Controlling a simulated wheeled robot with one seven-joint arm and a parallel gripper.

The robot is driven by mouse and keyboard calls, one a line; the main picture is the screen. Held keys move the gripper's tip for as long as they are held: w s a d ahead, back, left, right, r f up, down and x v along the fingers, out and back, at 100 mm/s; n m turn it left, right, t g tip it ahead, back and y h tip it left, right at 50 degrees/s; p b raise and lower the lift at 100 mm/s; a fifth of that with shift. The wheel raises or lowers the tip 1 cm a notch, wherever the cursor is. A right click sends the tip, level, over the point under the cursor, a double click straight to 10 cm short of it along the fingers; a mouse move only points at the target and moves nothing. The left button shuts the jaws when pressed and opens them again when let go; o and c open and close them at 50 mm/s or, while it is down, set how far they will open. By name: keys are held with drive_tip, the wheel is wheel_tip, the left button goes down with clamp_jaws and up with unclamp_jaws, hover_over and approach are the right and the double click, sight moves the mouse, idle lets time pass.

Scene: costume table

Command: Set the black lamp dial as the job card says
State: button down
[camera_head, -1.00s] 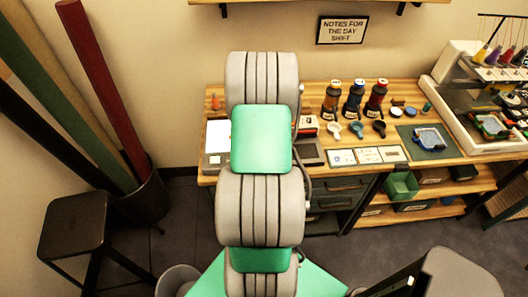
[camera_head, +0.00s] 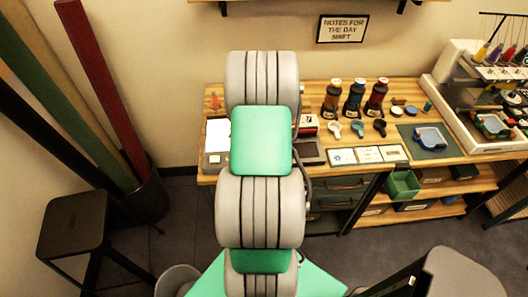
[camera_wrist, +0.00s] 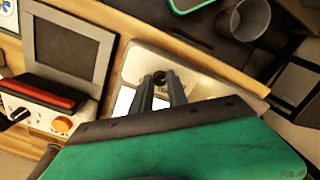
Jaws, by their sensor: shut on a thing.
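In the wrist view, my gripper (camera_wrist: 160,90) has its two dark fingers close together around a small round black dial (camera_wrist: 158,76). The dial sits on a cream-coloured panel (camera_wrist: 142,64), with a bright white area showing beside the fingers. The fingers hide part of the dial, and I cannot read its setting. In the head view my arm hides the gripper; a bright white pad (camera_head: 217,135) shows at the left end of the bench. Several small cards (camera_head: 368,154) lie on the bench front, their text too small to read.
In the wrist view, a device with a red bar (camera_wrist: 40,92), a black knob (camera_wrist: 18,114) and an orange knob (camera_wrist: 62,125) stands left of the fingers. A grey cup-shaped bin (camera_wrist: 245,20) is at upper right.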

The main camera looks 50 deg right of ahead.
drive_tip(key=m+b, duration=0.1)
drive_tip(key=m, duration=0.3)
drive_tip(key=shift+b, duration=0.35)
drive_tip(key=m+b, duration=0.1)
drive_tip(key=m, duration=0.3)
drive_tip(key=shift+m, duration=0.4)
drive_tip(key=m+b, duration=0.1)
drive_tip(key=m, duration=0.2)
drive_tip(key=shift+m, duration=0.3)
drive_tip(key=m+b, duration=0.1)
drive_tip(key=m, duration=0.3)
drive_tip(key=shift+m, duration=0.3)
drive_tip(key=m+b, duration=0.1)
drive_tip(key=m, duration=0.3)
drive_tip(key=shift+m, duration=0.3)
drive_tip(key=m, duration=0.4)
drive_tip(key=shift+b, duration=0.4)
drive_tip(key=m, duration=0.4)
drive_tip(key=shift+m, duration=0.4)
drive_tip(key=shift+m+b, duration=0.4)
drive_tip(key=shift+m, duration=1.5)
